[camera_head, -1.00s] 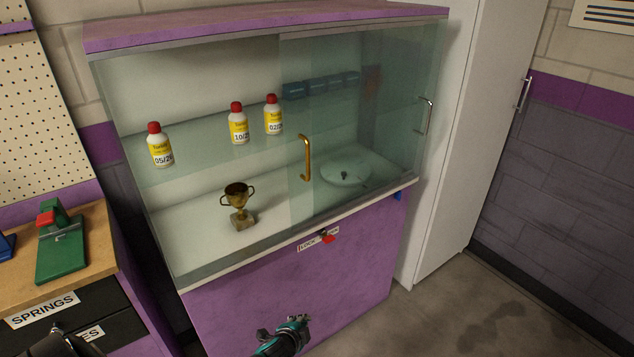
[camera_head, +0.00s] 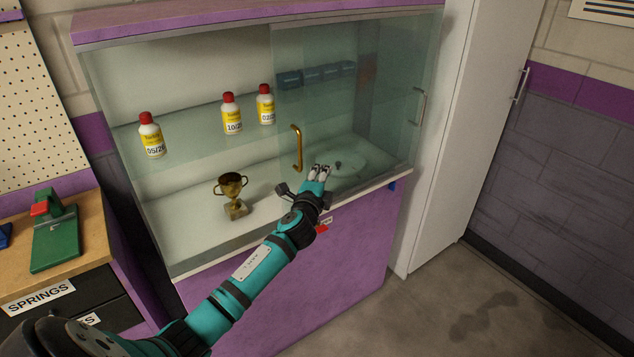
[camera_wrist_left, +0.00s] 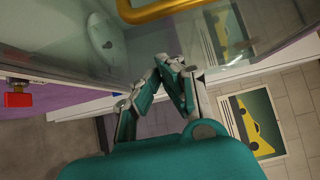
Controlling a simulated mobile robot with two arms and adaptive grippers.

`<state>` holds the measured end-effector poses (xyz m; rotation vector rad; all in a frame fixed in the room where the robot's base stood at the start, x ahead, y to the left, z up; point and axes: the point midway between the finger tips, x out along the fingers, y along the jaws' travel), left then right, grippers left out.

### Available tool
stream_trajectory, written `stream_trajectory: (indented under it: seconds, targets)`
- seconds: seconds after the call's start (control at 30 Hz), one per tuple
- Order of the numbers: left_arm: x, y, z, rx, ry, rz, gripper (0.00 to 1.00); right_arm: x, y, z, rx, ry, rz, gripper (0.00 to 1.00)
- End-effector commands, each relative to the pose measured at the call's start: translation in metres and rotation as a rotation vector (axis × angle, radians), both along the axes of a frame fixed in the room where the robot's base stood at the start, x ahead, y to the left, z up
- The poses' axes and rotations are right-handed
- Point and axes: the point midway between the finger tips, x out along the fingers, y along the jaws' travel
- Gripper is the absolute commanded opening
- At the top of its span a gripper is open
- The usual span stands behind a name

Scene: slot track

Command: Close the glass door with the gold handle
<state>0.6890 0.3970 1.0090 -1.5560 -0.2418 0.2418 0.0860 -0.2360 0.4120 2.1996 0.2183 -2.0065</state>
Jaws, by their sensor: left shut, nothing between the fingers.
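A sliding glass door with a gold handle (camera_head: 297,148) covers the right part of the cabinet front; its glass (camera_head: 345,100) overlaps the right side. The left part of the front shows the shelves, and I cannot tell whether glass covers it. My left gripper (camera_head: 320,170) is shut and empty, just right of and a little below the gold handle, in front of the glass. In the left wrist view the gold handle (camera_wrist_left: 160,10) crosses the top edge, beyond the closed fingertips (camera_wrist_left: 168,62). Contact is not visible. My right gripper is not in view.
A gold trophy (camera_head: 232,195) stands on the cabinet floor at left, with several red-capped bottles (camera_head: 232,114) on the shelf above. A silver handle (camera_head: 419,106) is at the right side. A workbench (camera_head: 85,235) stands at left; the floor at right is clear.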

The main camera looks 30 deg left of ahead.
Motion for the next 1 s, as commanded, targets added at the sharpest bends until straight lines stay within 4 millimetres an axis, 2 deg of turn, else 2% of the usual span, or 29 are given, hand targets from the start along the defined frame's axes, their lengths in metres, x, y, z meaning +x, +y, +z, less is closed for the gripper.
stream_trajectory:
  seconds: [0.13, 0.2, 0.43, 1.0]
  targets:
    - [0.022, 0.007, 0.001, -0.002, -0.001, 0.0, 0.0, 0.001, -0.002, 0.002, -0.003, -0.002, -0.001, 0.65]
    - [0.009, 0.014, 0.001, 0.0, 0.003, 0.001, 0.0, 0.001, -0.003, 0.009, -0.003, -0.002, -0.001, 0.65]
    - [-0.01, 0.026, 0.001, 0.0, 0.001, -0.001, 0.0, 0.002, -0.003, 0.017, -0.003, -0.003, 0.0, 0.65]
    - [-0.016, 0.029, -0.001, -0.001, 0.001, 0.0, 0.0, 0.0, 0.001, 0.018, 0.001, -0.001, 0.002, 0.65]
